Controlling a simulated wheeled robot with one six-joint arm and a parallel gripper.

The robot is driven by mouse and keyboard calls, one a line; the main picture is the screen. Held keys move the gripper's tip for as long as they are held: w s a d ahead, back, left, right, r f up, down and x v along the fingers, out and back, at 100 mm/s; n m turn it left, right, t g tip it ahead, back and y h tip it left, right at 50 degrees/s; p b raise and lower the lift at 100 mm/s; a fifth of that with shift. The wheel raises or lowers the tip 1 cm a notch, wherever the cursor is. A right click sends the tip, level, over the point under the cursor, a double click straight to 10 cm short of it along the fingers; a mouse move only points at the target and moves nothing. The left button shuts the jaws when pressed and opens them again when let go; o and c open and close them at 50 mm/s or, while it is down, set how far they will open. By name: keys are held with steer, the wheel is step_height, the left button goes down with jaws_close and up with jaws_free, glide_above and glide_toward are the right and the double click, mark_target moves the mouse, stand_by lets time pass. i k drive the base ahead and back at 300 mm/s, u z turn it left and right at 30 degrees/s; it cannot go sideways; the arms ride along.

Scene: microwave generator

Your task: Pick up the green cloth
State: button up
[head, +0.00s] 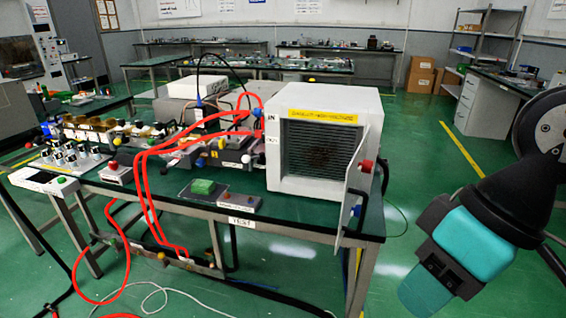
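The green cloth (203,187) is a small, bright green folded piece. It lies on a flat grey pad (200,194) near the front edge of the dark-topped bench (290,212). It stands left of the white microwave-like box and nothing covers it. My arm shows at the right edge, with black and teal parts, hanging right of the bench and well apart from the cloth. No gripper fingers can be made out in the head view.
The white box (280,165) has its door (360,185) open towards the front right. A small grey control box (240,203) sits right of the cloth. Red cables (140,190) loop over the bench edge left of the cloth. Green floor at the front right is mostly free.

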mark_target(203, 186)
steer(key=u, duration=0.7)
steer(key=i, duration=1.2)
steer(key=u, duration=0.95)
steer(key=i, duration=0.65)
steer(key=u, duration=0.1)
